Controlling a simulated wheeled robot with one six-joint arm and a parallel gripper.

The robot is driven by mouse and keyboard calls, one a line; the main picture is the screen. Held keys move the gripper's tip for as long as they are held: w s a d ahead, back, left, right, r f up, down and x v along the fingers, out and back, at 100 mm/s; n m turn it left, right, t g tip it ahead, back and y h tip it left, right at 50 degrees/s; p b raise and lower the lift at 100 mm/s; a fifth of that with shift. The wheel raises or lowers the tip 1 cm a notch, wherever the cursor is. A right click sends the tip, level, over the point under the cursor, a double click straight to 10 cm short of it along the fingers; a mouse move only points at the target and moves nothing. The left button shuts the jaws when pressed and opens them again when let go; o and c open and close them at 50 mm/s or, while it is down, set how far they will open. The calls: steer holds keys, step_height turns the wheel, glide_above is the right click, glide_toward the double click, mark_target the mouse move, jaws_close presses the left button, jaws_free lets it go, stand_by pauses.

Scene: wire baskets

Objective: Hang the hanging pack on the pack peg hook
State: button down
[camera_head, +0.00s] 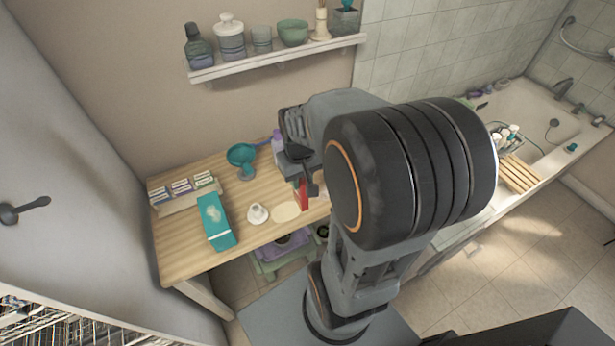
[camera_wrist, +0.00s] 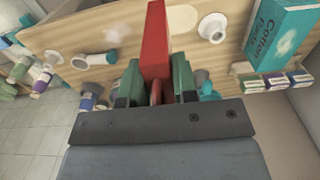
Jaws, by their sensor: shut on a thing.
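My gripper (camera_wrist: 157,82) is shut on a long red thing (camera_wrist: 155,42), which I take to be the hanging pack. Its red side sticks out past the green fingers in the wrist view. In the head view only a narrow red strip (camera_head: 304,196) shows below my gripper (camera_head: 304,178), above the wooden table; my arm covers the rest. No pack peg hook can be made out for certain in either view.
The wooden table (camera_head: 190,255) holds a teal cotton box (camera_head: 215,222), a white flanged piece (camera_head: 257,214), a teal goblet-like cup (camera_head: 241,155) and a rack of small boxes (camera_head: 183,194). A wall shelf (camera_head: 275,60) with jars hangs above. A bathtub (camera_head: 545,125) stands right.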

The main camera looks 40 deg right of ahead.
steer(key=w+d+f+p, duration=0.2)
steer(key=w+d+f, duration=0.5)
steer(key=w+f, duration=0.3)
steer(key=shift+w+d+f, duration=0.15)
steer(key=shift+d+f, duration=0.25)
steer(key=shift+f, duration=0.85)
steer(key=shift+f, duration=0.1)
steer(key=shift+f, duration=0.15)
steer(key=c, duration=0.9)
jaws_free()
